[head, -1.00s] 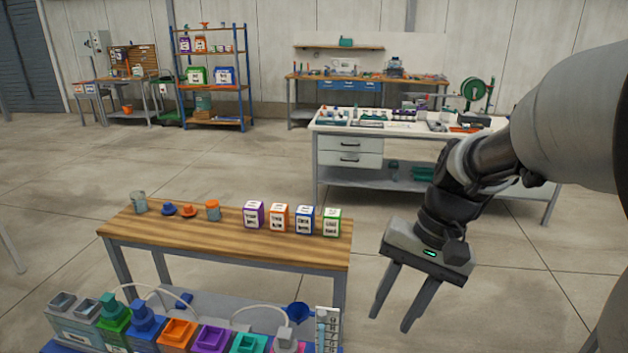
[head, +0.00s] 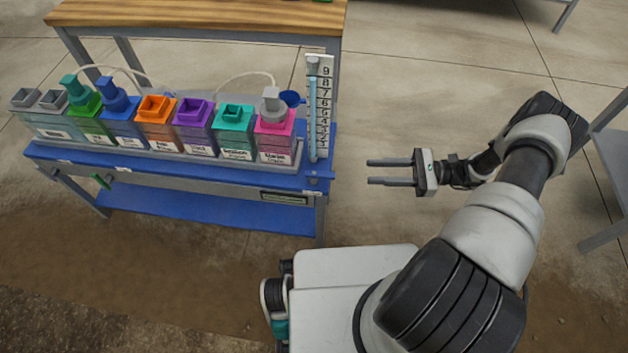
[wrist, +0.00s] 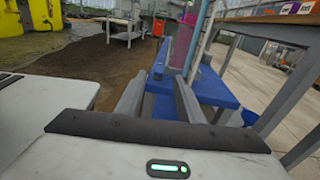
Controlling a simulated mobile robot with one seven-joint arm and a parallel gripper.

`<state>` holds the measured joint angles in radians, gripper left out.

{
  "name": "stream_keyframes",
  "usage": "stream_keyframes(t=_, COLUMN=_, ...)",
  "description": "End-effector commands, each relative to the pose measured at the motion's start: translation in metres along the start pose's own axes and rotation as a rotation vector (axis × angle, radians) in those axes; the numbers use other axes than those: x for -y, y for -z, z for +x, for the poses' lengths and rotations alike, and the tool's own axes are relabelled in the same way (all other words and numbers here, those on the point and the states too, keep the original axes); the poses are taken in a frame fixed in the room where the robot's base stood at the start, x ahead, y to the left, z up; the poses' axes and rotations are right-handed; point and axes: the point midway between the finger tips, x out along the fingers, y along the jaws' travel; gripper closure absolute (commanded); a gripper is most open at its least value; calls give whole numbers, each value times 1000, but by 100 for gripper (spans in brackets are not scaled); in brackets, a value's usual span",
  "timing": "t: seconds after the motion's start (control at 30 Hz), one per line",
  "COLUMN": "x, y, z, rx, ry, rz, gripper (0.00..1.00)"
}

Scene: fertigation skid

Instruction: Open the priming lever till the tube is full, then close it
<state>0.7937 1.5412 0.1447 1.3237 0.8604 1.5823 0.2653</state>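The clear, light-blue upright tube (head: 313,115) stands at the right end of the blue skid, before a white scale board (head: 326,100) with black numbers. I cannot tell its liquid level. A small blue fitting (head: 318,176) sits at the tube's foot; I cannot tell whether it is the priming lever. In the wrist view, the tube (wrist: 204,38) rises beyond the open fingers (wrist: 158,92).
The blue skid (head: 230,178) carries a row of coloured tanks, including a pink one (head: 275,128) beside the tube. A blue funnel (head: 291,98) is behind it. A wooden table (head: 200,15) stands behind the skid. The floor right of the skid is clear around my gripper.

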Motion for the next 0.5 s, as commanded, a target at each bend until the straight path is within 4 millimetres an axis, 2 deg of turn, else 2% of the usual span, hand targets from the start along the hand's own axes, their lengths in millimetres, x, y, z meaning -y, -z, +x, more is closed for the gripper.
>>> stream_keyframes(t=0.03, x=-3, y=16, z=1, rx=26, ry=26, rz=18, gripper=66)
stream_keyframes(t=0.13, x=-5, y=26, z=1, rx=51, ry=52, rz=36, gripper=66)
stream_keyframes(t=0.27, x=-5, y=27, z=9, rx=59, ry=58, rz=41, gripper=66)
stream_keyframes(t=0.37, x=-5, y=25, z=24, rx=58, ry=54, rz=42, gripper=66)
stream_keyframes(t=0.5, x=-4, y=24, z=53, rx=59, ry=52, rz=42, gripper=66)
